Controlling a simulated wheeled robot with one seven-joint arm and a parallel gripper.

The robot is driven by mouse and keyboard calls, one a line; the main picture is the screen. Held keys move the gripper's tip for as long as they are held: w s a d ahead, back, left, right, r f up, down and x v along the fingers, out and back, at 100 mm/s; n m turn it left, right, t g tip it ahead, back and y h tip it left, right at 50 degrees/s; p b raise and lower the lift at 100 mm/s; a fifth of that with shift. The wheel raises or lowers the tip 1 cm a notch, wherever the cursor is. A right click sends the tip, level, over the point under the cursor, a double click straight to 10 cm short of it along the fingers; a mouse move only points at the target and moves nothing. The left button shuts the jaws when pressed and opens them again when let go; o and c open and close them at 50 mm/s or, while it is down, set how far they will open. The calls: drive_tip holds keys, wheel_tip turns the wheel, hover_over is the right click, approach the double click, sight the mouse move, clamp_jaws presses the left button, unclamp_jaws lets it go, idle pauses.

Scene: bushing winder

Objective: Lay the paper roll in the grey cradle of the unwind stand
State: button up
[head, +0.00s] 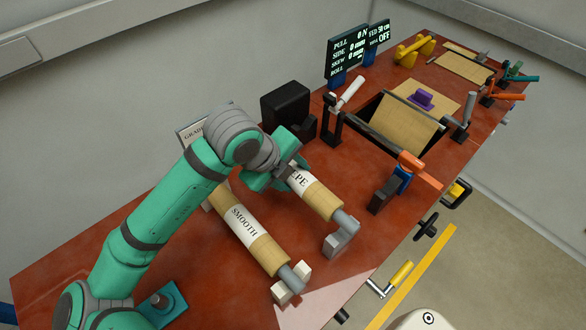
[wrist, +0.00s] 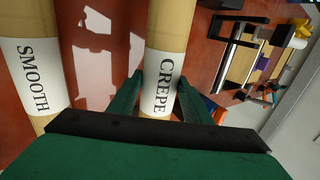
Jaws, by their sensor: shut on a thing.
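The tan paper roll with a white CREPE band (head: 322,200) lies near the front middle of the red bench, seen in the head view. My gripper (head: 290,168) is shut around its label; the wrist view shows the fingers (wrist: 163,82) on both sides of the CREPE roll (wrist: 168,28). The roll's grey near end is directly above a light grey block (head: 335,246); I cannot tell whether they touch. Dark grey blocks, one at the front (head: 384,196) and one behind (head: 304,127), stand to the right. I cannot tell which pieces form the cradle. The roll's far end is hidden by my arm.
A SMOOTH roll (head: 262,248) lies parallel on the left, its near end at a white block (head: 291,284). An orange-and-blue part (head: 408,178), a white-handled lever (head: 350,93) and a paper-covered frame (head: 408,128) stand right. The bench's front edge is close.

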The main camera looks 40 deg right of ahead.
drive_tip(key=shift+f, duration=2.15)
drive_tip(key=shift+f, duration=0.35)
drive_tip(key=o, duration=1.7)
drive_tip(key=shift+c, duration=0.2)
drive_tip(key=shift+f, duration=0.1)
drive_tip(key=shift+a, duration=0.1)
drive_tip(key=v, duration=1)
drive_tip(key=shift+a+r, duration=0.2)
drive_tip(key=shift+r, duration=0.2)
drive_tip(key=shift+w, duration=0.1)
